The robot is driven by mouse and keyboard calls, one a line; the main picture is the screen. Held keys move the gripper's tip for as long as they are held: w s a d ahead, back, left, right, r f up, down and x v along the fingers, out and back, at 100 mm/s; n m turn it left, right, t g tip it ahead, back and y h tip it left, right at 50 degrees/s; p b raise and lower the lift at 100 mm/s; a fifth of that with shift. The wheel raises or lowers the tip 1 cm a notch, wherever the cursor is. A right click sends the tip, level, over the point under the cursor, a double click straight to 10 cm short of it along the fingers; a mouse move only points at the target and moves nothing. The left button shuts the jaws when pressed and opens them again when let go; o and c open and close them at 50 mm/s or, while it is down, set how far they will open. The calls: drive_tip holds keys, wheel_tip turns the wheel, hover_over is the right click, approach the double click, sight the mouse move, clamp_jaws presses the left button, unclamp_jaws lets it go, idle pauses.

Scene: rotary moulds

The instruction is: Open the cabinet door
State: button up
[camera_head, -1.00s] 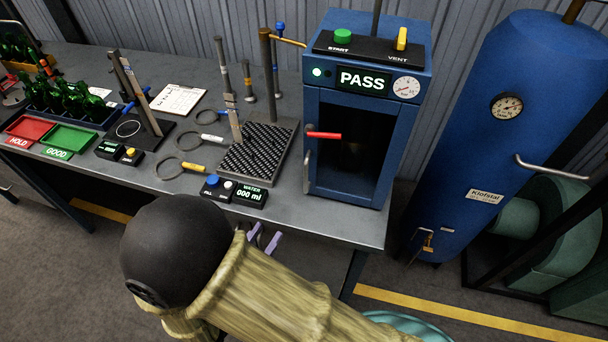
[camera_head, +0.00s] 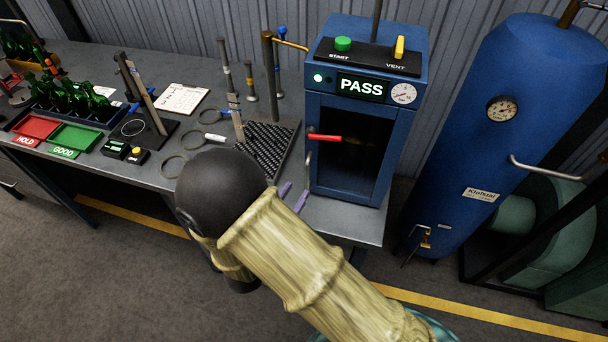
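The blue cabinet (camera_head: 397,165) stands on the right end of the bench, with a lit PASS display on its upper front. Its door (camera_head: 350,191) has a blue frame around a dark window and looks shut. A pale vertical handle (camera_head: 308,167) is on the door's left side. A red lever (camera_head: 325,138) lies across the door's upper left edge. My gripper (camera_head: 293,195) shows as two purple fingers spread apart, with nothing seen between them. It is at the bench's front edge, just below and left of the handle, apart from it in the picture. My arm hides its base.
The perforated plate stand (camera_head: 266,150) is left of the cabinet. Green bottles (camera_head: 75,97), a red tray (camera_head: 36,127) and a green tray (camera_head: 75,137) are at the far left. A blue tank (camera_head: 481,140) with a side handle stands to the right. Floor before the bench is clear.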

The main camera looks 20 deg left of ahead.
sight(306, 176)
drive_tip(key=w, duration=0.3)
drive_tip(key=w+p, duration=0.1)
drive_tip(key=w, duration=0.1)
drive_tip(key=shift+w+d, duration=0.25)
drive_tip(key=shift+d, duration=0.05)
clamp_jaws()
